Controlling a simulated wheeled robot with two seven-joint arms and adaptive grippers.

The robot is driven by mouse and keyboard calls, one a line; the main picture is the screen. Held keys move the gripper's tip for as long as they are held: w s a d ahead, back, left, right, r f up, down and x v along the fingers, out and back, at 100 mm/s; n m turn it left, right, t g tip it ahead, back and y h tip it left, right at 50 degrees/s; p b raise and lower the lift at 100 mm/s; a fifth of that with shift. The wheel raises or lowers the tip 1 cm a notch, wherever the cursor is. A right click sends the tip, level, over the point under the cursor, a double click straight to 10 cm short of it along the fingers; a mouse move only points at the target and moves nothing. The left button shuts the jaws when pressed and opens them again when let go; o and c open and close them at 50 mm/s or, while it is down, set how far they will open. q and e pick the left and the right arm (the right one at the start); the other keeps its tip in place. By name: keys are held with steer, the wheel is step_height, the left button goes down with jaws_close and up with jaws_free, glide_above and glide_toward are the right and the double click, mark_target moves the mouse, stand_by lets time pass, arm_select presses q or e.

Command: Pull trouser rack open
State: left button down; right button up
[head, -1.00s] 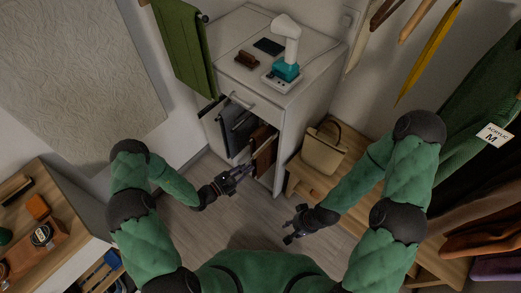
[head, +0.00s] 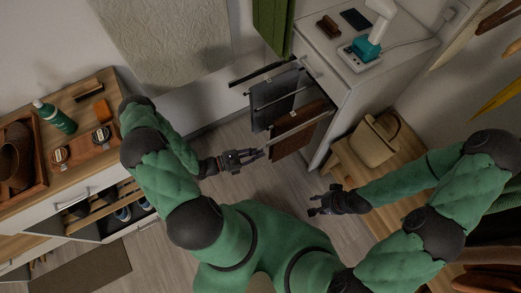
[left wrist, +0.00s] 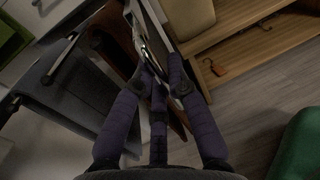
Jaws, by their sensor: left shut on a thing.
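The trouser rack (head: 303,122) sticks out from the side of a white cabinet (head: 325,85), with grey and brown trousers hanging from its bars. My left gripper (head: 262,155) is at the rack's outer front end, low beside the brown trousers (head: 292,142). In the left wrist view its purple fingers (left wrist: 160,72) are closed around a rack part with a shiny metal bar (left wrist: 138,42); the fingers hide the exact contact. My right gripper (head: 317,202) is open and empty, apart from the rack, above the floor in front of the bench.
A wooden bench (head: 350,170) with a beige handbag (head: 374,140) stands right of the rack. A low dresser (head: 75,180) with an open shoe compartment is at left. A steamer (head: 368,46) stands on the cabinet. The floor between is clear.

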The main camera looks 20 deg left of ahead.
arm_select(q)
steer(key=c, duration=1.2)
jaws_free()
steer(key=v, duration=1.2)
